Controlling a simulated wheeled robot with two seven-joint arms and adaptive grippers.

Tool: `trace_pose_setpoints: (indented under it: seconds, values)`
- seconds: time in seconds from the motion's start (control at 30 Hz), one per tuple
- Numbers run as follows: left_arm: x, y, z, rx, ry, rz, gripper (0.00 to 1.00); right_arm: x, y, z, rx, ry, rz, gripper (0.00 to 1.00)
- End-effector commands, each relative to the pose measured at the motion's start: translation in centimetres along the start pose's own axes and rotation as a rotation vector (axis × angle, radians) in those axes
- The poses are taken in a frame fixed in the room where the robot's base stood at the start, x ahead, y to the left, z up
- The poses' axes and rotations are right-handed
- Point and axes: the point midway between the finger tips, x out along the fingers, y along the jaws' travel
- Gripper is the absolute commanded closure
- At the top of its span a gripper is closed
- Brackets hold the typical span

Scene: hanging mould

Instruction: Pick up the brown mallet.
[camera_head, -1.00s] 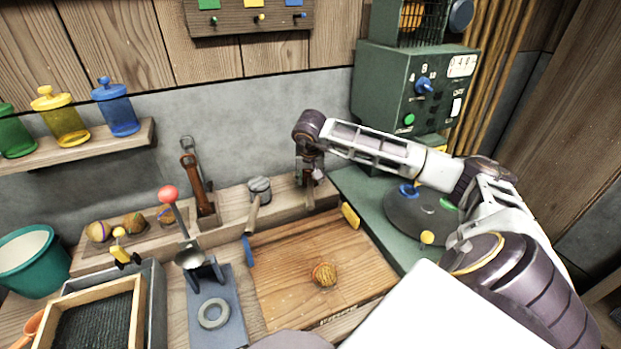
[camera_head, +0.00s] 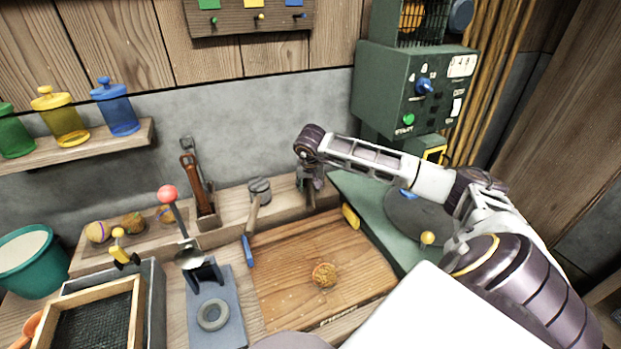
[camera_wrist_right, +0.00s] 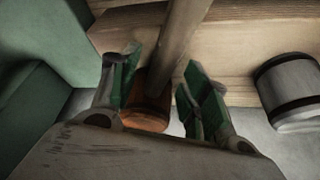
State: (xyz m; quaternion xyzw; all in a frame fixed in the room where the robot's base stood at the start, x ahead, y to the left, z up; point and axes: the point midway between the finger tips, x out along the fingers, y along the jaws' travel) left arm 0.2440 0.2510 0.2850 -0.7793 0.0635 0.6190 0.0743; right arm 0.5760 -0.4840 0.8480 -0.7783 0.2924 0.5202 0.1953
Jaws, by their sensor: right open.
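The brown mallet shows in the right wrist view, with an orange-brown head (camera_wrist_right: 150,112) and a wooden handle (camera_wrist_right: 183,40). The handle passes through the gap between the green-padded fingers of my right gripper (camera_wrist_right: 160,92). The fingers are open and apart, one on each side of the mallet. In the head view my right gripper (camera_head: 309,182) points down at the right end of the wooden ledge and mostly hides the mallet. I cannot tell whether either finger touches it. My left gripper is not in view.
A grey-headed mallet (camera_head: 260,187) leans close by on the left; its head (camera_wrist_right: 290,92) shows at the wrist view's right. A wooden board (camera_head: 330,250) holds a round brown ball (camera_head: 324,274). A green machine (camera_head: 410,95) stands behind on the right.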

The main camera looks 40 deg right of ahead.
Motion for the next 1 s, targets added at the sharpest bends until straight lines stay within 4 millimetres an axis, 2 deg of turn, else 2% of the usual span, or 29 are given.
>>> trace_pose_setpoints:
  seconds: [0.1,0.3,0.83,1.0]
  values:
    - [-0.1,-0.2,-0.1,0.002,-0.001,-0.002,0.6,1.5,0.1,0.1,0.001,-0.003,0.001,0.54]
    - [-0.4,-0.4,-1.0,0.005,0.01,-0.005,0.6,3.2,0.1,0.1,0.0,-0.001,0.0,0.54]
    - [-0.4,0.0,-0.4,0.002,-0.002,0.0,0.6,3.4,0.1,0.0,0.0,0.0,0.0,0.54]
    - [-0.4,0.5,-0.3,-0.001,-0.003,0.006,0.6,3.4,0.1,0.0,0.0,0.0,0.0,0.75]
